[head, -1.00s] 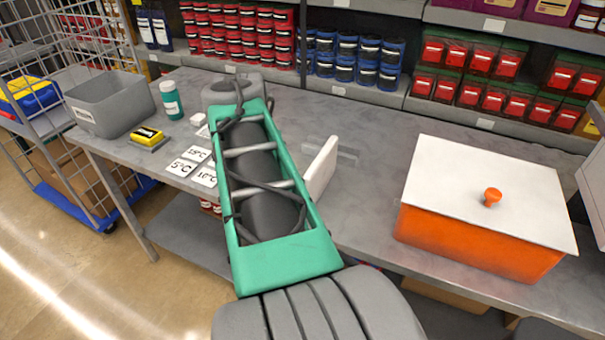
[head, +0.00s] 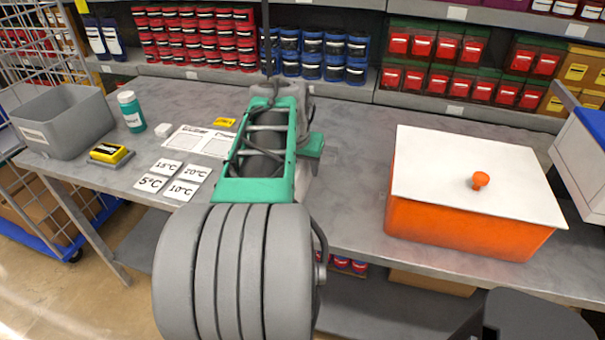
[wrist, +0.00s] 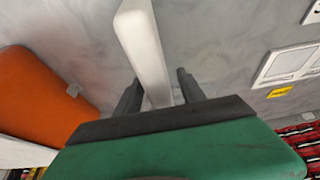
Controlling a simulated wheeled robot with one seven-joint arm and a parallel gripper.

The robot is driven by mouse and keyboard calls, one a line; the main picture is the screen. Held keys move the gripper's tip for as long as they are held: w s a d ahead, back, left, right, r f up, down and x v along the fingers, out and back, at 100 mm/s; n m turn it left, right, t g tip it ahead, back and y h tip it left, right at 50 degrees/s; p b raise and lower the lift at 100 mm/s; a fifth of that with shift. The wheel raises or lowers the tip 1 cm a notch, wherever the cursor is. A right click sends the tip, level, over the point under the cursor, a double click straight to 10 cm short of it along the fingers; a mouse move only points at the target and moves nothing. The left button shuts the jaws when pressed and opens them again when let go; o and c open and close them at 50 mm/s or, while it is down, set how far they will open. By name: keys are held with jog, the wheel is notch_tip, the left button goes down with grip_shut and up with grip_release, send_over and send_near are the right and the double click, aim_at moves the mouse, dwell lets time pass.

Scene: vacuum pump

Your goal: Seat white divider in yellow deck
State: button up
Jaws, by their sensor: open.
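In the wrist view the white divider (wrist: 145,45) is a thin upright panel. It runs between the two dark fingers of my gripper (wrist: 158,77), which stand apart on either side of it. The jaws are open, and I cannot tell whether either finger touches the panel. In the head view my own arm hides most or all of the divider and the gripper. I cannot make out a yellow deck for sure. A small yellow-and-black block (head: 110,153) lies at the left of the table, and a small flat yellow piece (head: 225,122) lies near the middle.
An orange box with a white lid (head: 470,215) stands right of my arm. A grey bin (head: 62,125), a teal bottle (head: 131,112) and temperature cards (head: 150,183) are on the left. Stocked shelves line the back. The table (head: 350,140) is bare between my arm and the orange box.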

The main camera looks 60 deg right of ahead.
grip_shut()
dwell(0.5)
dwell(0.3)
